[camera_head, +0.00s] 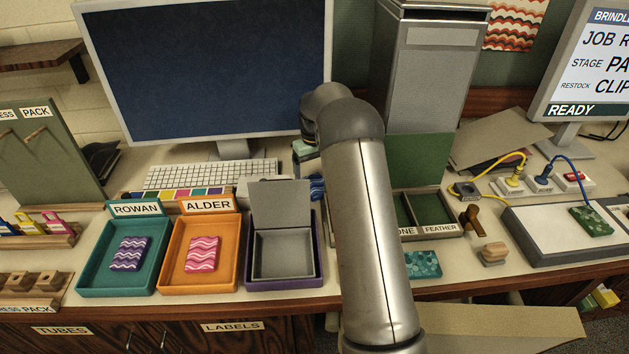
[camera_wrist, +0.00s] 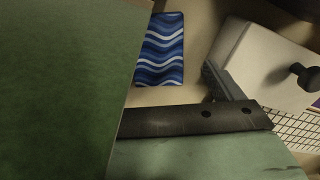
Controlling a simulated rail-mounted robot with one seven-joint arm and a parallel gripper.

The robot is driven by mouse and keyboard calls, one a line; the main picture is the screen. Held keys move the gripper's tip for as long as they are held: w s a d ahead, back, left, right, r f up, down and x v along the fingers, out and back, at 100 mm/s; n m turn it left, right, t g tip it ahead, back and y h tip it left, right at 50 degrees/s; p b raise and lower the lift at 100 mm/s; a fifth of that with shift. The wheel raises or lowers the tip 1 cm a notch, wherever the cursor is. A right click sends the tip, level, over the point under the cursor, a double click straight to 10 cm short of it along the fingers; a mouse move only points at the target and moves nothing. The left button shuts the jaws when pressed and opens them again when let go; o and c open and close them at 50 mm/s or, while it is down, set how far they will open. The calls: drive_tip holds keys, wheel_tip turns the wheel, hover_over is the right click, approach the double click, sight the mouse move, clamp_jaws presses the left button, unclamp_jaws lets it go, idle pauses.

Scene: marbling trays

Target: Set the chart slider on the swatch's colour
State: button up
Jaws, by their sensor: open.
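The colour chart (camera_head: 180,194) is a strip of coloured patches in front of the keyboard; I cannot make out its slider. A blue and white wavy piece (camera_wrist: 163,50), which may be the swatch, lies flat in the wrist view. Its blue edge (camera_head: 317,187) shows beside my arm in the head view. My gripper (camera_head: 306,149) is mostly hidden behind my arm near the monitor's right foot. Nothing is seen held.
A pale block (camera_wrist: 262,62) with a black knob stands beside the keyboard (camera_wrist: 296,130). Teal ROWAN (camera_head: 88,272) and orange ALDER (camera_head: 168,273) trays hold patterned pieces. A grey lidded box (camera_head: 284,282) stands right of them. The monitor (camera_head: 210,70) blocks the back.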

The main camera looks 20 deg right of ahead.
sight(314, 184)
wheel_tip(314, 184, up, 6)
drive_tip(key=shift+r+b, duration=0.2)
drive_tip(key=shift+b, duration=0.15)
drive_tip(key=o, duration=0.3)
drive_tip(key=shift+r, duration=0.55)
